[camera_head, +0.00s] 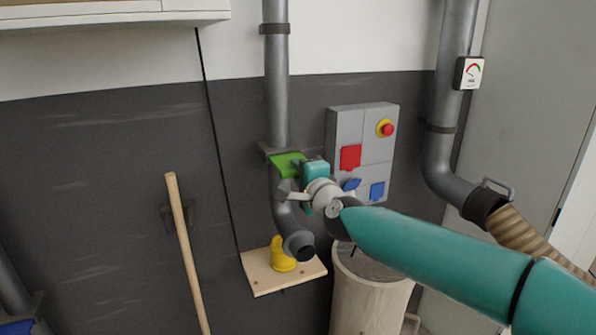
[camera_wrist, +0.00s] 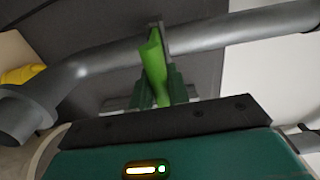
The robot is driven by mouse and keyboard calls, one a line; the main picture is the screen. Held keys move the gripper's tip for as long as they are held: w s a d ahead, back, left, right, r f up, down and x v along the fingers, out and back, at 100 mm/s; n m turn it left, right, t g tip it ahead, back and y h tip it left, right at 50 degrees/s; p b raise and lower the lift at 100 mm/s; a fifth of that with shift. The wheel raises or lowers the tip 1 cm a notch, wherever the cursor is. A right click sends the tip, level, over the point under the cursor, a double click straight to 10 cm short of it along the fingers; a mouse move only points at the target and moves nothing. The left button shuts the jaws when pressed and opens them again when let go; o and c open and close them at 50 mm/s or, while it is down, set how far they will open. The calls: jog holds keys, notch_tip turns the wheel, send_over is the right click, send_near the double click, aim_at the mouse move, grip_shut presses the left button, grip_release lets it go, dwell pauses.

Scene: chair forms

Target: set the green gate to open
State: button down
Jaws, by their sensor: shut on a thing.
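The green gate (camera_head: 289,165) is a flat green plate set in a dark flange on the grey vertical pipe (camera_head: 276,100). In the wrist view the green gate (camera_wrist: 153,66) sticks out from the pipe (camera_wrist: 225,32) towards me. My gripper (camera_head: 303,168) is at the right side of the gate, shut on it. In the wrist view my gripper (camera_wrist: 160,92) has its fingers on either side of the gate's near end. The exact grip on the plate is partly hidden by the fingers.
A grey control box (camera_head: 362,150) with a red button is close right of my gripper. Below are a yellow fitting (camera_head: 282,256) on a wooden board (camera_head: 262,275) and a bin (camera_head: 370,300). A wooden handle (camera_head: 185,245) leans at left. Another pipe (camera_head: 440,150) stands right.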

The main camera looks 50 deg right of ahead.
jog(key=c, duration=1.5)
grip_release()
jog(key=shift+s, duration=0.1)
jog(key=shift+o, duration=0.6)
jog(key=v, duration=1.3)
jog(key=shift+s+a, duration=0.15)
jog(key=w+a+f+n+g+y, duration=0.1)
jog(key=w+a+n+y, duration=0.2)
jog(key=a+n, duration=0.25)
jog(key=w+a+f+n+g+y, duration=0.1)
jog(key=w+a+f+n+y, duration=0.2)
jog(key=a, duration=0.4)
jog(key=w+a+n+y, duration=0.2)
jog(key=w+a+n, duration=0.1)
jog(key=a+n, duration=0.25)
jog(key=s+a+f+n+g, duration=0.1)
jog(key=a+f+n+g, duration=0.3)
jog(key=a, duration=0.3)
jog(key=s+a+f+n+g+y, duration=0.1)
jog(key=s+a+f+n+g, duration=0.1)
jog(key=a+f+n, duration=0.4)
jog(key=shift+s+a+g, duration=0.15)
jog(key=shift+a+g, duration=0.75)
jog(key=shift+a, duration=0.15)
